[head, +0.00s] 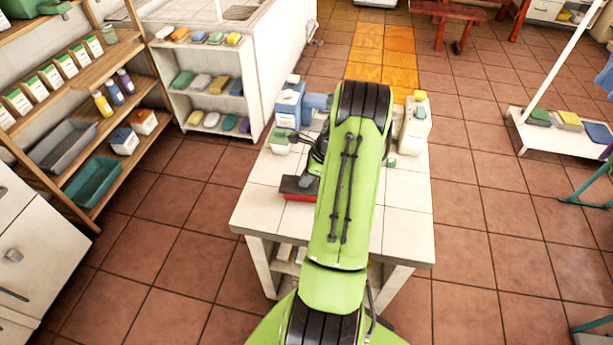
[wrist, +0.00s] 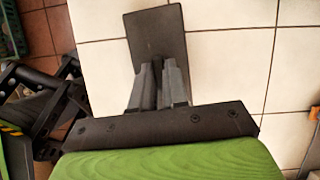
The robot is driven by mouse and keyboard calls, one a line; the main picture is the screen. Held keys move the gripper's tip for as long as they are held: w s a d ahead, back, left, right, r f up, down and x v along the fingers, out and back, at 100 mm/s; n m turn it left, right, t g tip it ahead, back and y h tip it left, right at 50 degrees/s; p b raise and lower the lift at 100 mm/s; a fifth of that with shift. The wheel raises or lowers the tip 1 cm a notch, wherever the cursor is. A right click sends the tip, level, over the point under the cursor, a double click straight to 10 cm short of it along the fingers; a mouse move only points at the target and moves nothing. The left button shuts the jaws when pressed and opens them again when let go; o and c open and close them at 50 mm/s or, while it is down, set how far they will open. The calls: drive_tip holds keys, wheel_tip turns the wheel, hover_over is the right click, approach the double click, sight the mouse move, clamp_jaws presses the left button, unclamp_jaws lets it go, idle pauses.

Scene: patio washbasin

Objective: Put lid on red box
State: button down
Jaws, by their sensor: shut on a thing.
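The red box (head: 300,197) sits on the white tiled table, left of my arm in the head view. Only a red strip of its front side shows there. A dark grey flat lid (head: 297,184) lies over it; I cannot tell whether it rests on the box or is just above. In the wrist view the lid (wrist: 155,32) is a dark plate beyond my fingertips and no red shows. My gripper (wrist: 159,75) is shut on the lid's near part. In the head view my arm hides most of the gripper.
The white tiled table (head: 262,200) has bare tiles left and right of my arm. A blue container (head: 289,105) and a green-and-white item (head: 280,143) stand behind left. A white bottle (head: 415,125) stands at the back right. A shelf unit (head: 205,90) is behind left.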

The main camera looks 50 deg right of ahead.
idle(0.3)
drive_tip(key=c, duration=0.6)
unclamp_jaws()
drive_tip(key=shift+r, duration=0.15)
drive_tip(key=shift+r+p, duration=3.05)
drive_tip(key=shift+r, duration=0.35)
drive_tip(key=shift+c, duration=0.2)
clamp_jaws()
drive_tip(key=shift+f, duration=0.1)
